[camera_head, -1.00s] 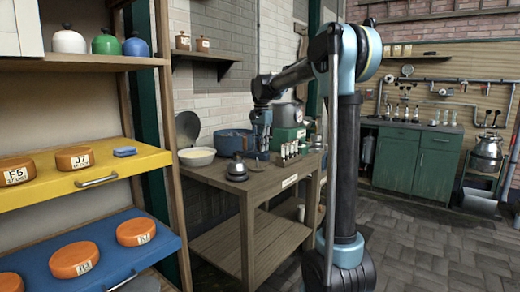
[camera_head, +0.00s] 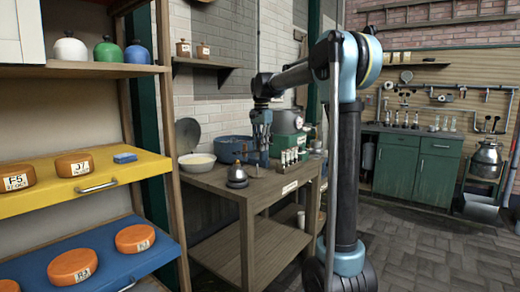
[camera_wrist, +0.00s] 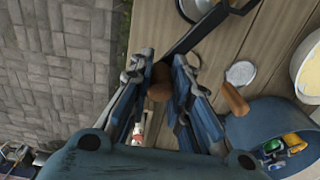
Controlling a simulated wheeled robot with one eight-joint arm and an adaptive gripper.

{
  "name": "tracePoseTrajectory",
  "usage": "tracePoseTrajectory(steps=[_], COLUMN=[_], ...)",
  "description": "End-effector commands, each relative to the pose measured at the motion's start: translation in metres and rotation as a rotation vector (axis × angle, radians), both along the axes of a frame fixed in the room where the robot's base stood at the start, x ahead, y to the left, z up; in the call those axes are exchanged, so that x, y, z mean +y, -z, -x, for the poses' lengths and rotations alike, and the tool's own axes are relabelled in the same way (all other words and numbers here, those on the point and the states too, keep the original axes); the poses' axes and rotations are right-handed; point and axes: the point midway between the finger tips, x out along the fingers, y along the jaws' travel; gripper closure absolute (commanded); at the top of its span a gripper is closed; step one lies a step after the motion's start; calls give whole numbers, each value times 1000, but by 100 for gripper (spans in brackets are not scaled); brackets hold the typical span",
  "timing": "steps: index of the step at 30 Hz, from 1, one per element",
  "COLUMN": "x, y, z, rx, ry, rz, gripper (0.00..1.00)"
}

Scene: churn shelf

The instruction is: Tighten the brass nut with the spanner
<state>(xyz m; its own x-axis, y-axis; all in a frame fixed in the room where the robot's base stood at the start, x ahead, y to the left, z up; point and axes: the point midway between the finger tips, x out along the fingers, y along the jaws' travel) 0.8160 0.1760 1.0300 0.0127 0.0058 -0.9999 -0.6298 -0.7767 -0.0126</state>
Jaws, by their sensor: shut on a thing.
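My gripper (camera_wrist: 160,85) is shut on the brown handle (camera_wrist: 161,76) of what looks like the spanner. A dark flat bar, the spanner's shaft (camera_wrist: 197,37), runs from the handle to the upper right in the wrist view. Its far end is cut off by the frame edge, near a shiny round metal piece (camera_wrist: 194,8). In the head view my gripper (camera_head: 261,150) points down over the wooden bench (camera_head: 222,182). A grey domed fitting (camera_head: 237,178) with a brass-coloured top (camera_head: 237,164) stands left of it. I cannot tell whether the spanner touches the nut.
A bowl of pale contents (camera_head: 197,162) and a blue tub (camera_head: 232,148) stand behind on the bench. Several small bottles (camera_head: 290,157) are to the right. In the wrist view another wooden handle (camera_wrist: 235,98) lies near a metal disc (camera_wrist: 241,73). A cheese shelf (camera_head: 150,70) stands at left.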

Motion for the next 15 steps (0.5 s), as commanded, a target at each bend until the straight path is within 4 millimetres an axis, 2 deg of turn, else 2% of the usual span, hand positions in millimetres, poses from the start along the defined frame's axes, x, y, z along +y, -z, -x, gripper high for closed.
tracePoseTrajectory(steps=[15], x=[0], y=[-16], z=[0], rx=[0], ry=[0], rz=[0], gripper=[100])
